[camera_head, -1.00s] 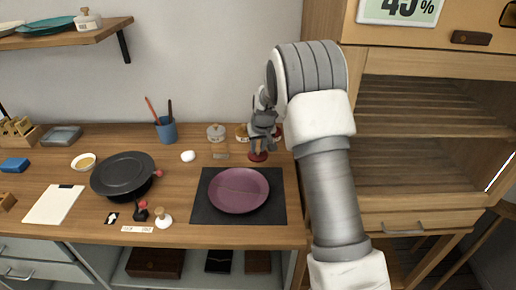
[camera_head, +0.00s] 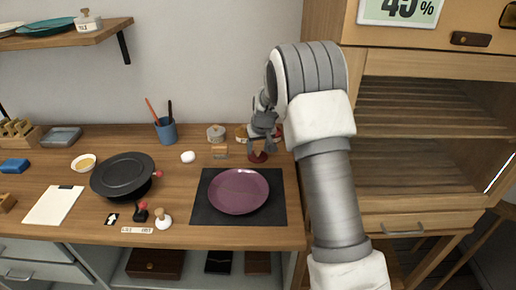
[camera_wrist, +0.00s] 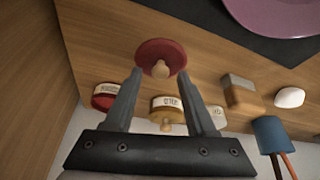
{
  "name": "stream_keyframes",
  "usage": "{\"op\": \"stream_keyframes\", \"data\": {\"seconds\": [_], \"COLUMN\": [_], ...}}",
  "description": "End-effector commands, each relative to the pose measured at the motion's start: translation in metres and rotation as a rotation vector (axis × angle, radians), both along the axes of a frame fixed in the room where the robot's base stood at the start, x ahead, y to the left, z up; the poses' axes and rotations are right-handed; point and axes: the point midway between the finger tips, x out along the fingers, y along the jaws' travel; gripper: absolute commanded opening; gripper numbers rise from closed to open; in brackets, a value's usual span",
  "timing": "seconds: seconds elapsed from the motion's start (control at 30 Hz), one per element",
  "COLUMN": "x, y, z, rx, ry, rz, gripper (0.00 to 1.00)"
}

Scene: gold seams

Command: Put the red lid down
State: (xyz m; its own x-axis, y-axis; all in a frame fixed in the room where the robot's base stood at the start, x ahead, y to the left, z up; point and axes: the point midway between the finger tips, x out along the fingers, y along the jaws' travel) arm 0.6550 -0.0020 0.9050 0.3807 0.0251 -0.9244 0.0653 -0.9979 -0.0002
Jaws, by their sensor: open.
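The red lid (camera_head: 257,157) lies on the wooden worktop just behind the dark mat, near the right end. In the wrist view the red lid (camera_wrist: 158,50) shows as a disc with a tan knob (camera_wrist: 160,69). My gripper (camera_head: 263,134) is above it. In the wrist view my gripper (camera_wrist: 158,74) is open, with one finger on each side of the knob and gaps between. A red labelled pot (camera_wrist: 105,97) stands near the wall, left of a yellow labelled pot (camera_wrist: 167,106) in the wrist view. My gripper partly hides the pots in the head view.
A purple plate (camera_head: 239,191) sits on the dark mat (camera_head: 206,216) in front of the lid. A wooden block (camera_head: 220,151), a white lump (camera_head: 188,157) and a blue pencil cup (camera_head: 166,131) stand to the left. A tall wooden cabinet (camera_head: 430,130) stands close on the right.

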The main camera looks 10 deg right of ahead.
Motion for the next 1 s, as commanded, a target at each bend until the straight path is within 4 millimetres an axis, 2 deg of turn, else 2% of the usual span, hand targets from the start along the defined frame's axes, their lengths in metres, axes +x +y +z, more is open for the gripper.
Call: {"op": "stream_keyframes", "data": {"seconds": [0.4, 0.53, 0.77, 0.87, 1.0], "x": [-0.031, -0.039, -0.048, -0.060, -0.093], "y": [-0.002, -0.002, -0.003, -0.003, -0.001], "z": [0.078, 0.096, 0.113, 0.129, 0.160], "rx": [0.000, 0.001, 0.002, 0.005, 0.016], "ry": [-0.004, -0.003, -0.003, -0.009, -0.020], "rz": [0.001, -0.001, -0.001, -0.003, -0.011], "gripper": [0.56, 0.56, 0.56, 0.56, 0.56]}}
